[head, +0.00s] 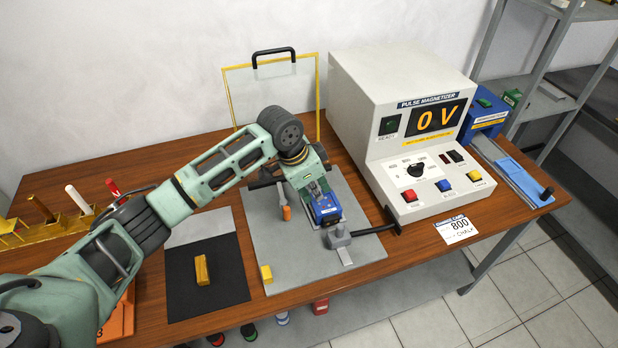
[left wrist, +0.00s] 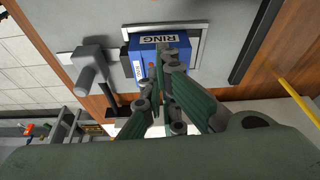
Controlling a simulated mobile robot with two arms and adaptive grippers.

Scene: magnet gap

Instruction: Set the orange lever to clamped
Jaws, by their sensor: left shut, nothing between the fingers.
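The orange lever (head: 286,212) shows in the head view as a small orange handle on the grey plate (head: 262,240), just left of my left gripper. My arm hides part of its base, and I cannot tell its exact setting. My left gripper (head: 318,192) is shut and empty, above a blue block (head: 327,211) on the plate. In the left wrist view the gripper (left wrist: 166,72) has its fingers together in front of the blue block (left wrist: 147,56), which is labelled RING. I cannot tell whether they touch it. My right gripper is not in view.
The pulse magnetizer (head: 372,100) stands right of the plate and reads 0 V. A grey clamp-like post (head: 339,237) is in front of the block. A yellow-framed clear guard (head: 270,88) stands behind. A dark mat (head: 207,278) with a brass-coloured bar (head: 202,270) lies left.

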